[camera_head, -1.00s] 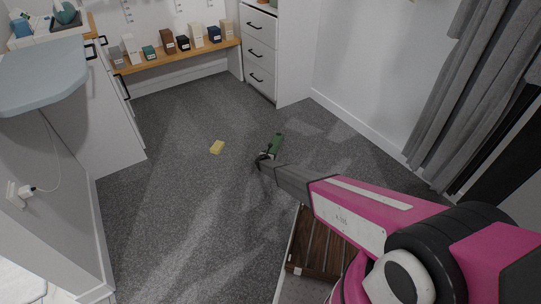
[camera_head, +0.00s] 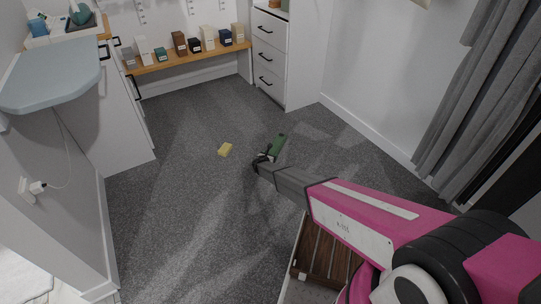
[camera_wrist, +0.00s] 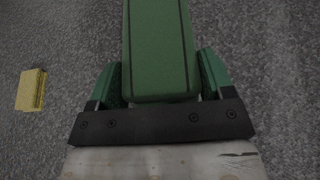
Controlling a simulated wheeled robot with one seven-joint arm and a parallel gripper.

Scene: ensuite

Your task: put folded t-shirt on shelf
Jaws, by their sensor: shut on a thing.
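My gripper (camera_head: 268,160) is low over the carpet in the middle of the head view. It is shut on a long green thing (camera_wrist: 160,50), which I take to be the folded t-shirt, with dark lines along both sides. In the wrist view it sits between the two green-sided fingers and extends past the top edge. Its far end is cut off there. In the head view the green thing (camera_head: 278,145) shows small beyond the gripper. A wooden shelf (camera_head: 178,63) runs along the back wall, well away from my gripper, with several small boxes on it.
A small yellow block (camera_head: 225,149) lies on the carpet left of my gripper; the wrist view shows it too (camera_wrist: 31,90). White drawers (camera_head: 271,60) stand right of the shelf. Grey curtains (camera_head: 465,105) hang at right. A slatted wooden rack (camera_head: 318,252) is below my arm. Carpet between is clear.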

